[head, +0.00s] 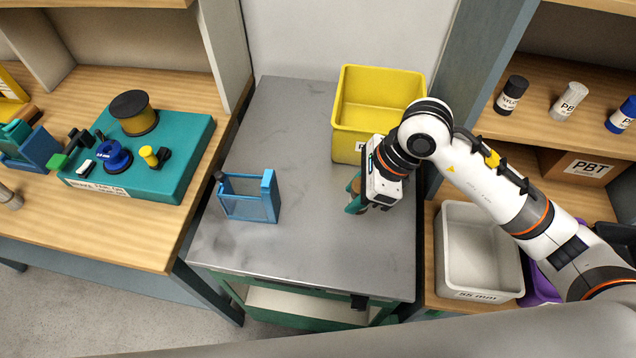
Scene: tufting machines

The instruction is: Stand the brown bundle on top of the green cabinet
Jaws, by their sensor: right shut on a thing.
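The green cabinet has a grey, stained top (310,250) and a green body that shows below its front edge. My right gripper (357,203) is over the right half of this top, reaching in from the right. It is shut on the brown bundle (353,184), of which only a small brown part shows beside the fingers. The gripper hides the rest, so I cannot tell whether the bundle touches the top or how upright it is. My left gripper is not in view.
A blue frame holder (250,197) stands on the cabinet top to the left. A yellow bin (350,142) stands at the back right, close behind my gripper. The front middle of the top is clear. A grey bin (462,285) is on the right shelf. A teal machine (180,180) is on the left bench.

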